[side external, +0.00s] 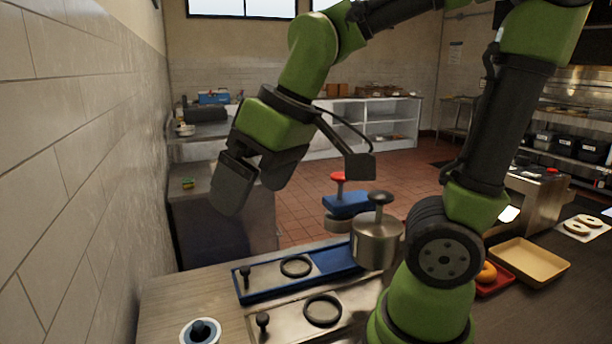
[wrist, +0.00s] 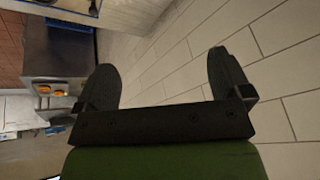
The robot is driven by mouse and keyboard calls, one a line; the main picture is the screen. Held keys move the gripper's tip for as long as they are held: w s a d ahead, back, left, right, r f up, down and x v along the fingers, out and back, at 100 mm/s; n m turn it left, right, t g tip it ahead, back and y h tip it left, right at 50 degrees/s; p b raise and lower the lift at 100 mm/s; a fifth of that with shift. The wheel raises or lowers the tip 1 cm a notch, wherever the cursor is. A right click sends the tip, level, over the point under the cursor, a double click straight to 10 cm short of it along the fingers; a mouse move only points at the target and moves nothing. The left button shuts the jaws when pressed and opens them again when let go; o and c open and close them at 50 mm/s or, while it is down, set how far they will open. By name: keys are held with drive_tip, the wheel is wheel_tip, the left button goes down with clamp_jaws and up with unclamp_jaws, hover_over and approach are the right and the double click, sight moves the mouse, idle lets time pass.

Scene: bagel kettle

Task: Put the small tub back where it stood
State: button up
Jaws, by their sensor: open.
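My gripper (side external: 252,196) is open and empty, raised at the left above the counter near the tiled wall. In the wrist view its two fingers (wrist: 162,65) stand wide apart with only wall tiles between them. A small round white tub (side external: 187,336) with a blue inside and a dark knob sits at the counter's front left, below my gripper and cut by the picture edge. I cannot tell whether this is the task's small tub. A steel pot (side external: 376,248) with a black knob stands at the right end of a blue-framed panel (side external: 325,262).
The panel and a steel plate (side external: 290,318) carry black rings and knobs. A red-knobbed blue object (side external: 347,204) is behind the pot. A yellow tray (side external: 530,262) and a red tray (side external: 497,290) with a bagel lie right. The tiled wall (side external: 90,170) bounds the left.

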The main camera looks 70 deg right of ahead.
drive_tip(key=s+r+m+t, duration=0.1)
drive_tip(key=s+m+t, duration=0.1)
drive_tip(key=s, duration=0.4)
drive_tip(key=shift+s+r+m, duration=0.2)
drive_tip(key=shift+r+m, duration=0.05)
drive_tip(key=shift+m, duration=0.65)
drive_tip(key=shift+d, duration=0.1)
